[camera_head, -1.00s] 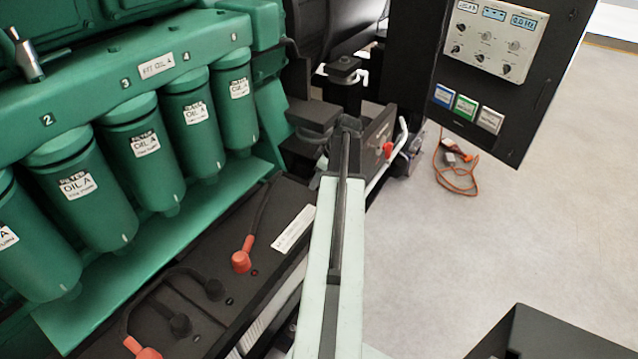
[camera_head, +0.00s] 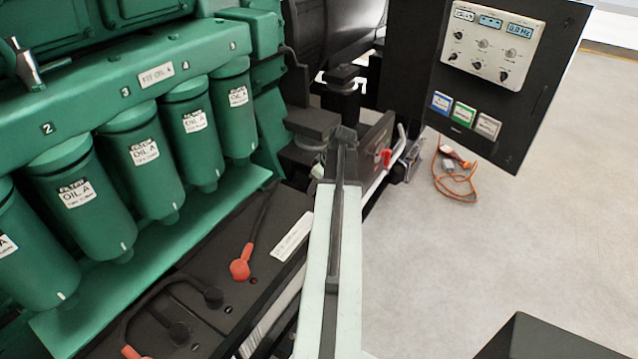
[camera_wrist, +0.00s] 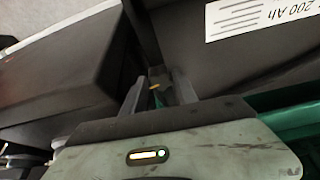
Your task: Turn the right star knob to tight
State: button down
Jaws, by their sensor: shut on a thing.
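My gripper (camera_wrist: 157,92) shows in the wrist view with its two grey fingers close around a small dark thing.
A dark box with a white "200 Ah" label (camera_wrist: 262,14) is close beside the fingers; another dark box (camera_wrist: 60,75) lies left. Green oil filters (camera_head: 142,165) line the engine at left. A control panel (camera_head: 492,40) stands at back right. Orange cable (camera_head: 455,185) lies on open floor.

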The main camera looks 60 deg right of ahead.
jog(key=m, duration=0.2)
jog(key=m+h, duration=0.2)
jog(key=m, duration=0.1)
jog(key=shift+w+a+m+g, duration=0.1)
jog(key=shift+a+m+g, duration=0.2)
jog(key=m, duration=0.2)
jog(key=m+g+h, duration=0.1)
jog(key=m, duration=0.2)
jog(key=shift+w+a+g+h, duration=0.1)
jog(key=shift+w+g+h, duration=0.1)
jog(key=shift+g+h, duration=0.1)
jog(key=m, duration=0.2)
jog(key=m+g, duration=0.1)
jog(key=m, duration=0.1)
jog(key=m+g, duration=0.1)
jog(key=shift+w+m+h, duration=0.25)
jog(key=shift+m+h, duration=0.05)
jog(key=shift+m, duration=0.1)
jog(key=shift+w+m+g, duration=0.1)
jog(key=shift+m+g, duration=0.8)
jog(key=shift+m, duration=1.3)
jog(key=c, duration=1.2)
grip_release()
jog(key=shift+c, duration=0.2)
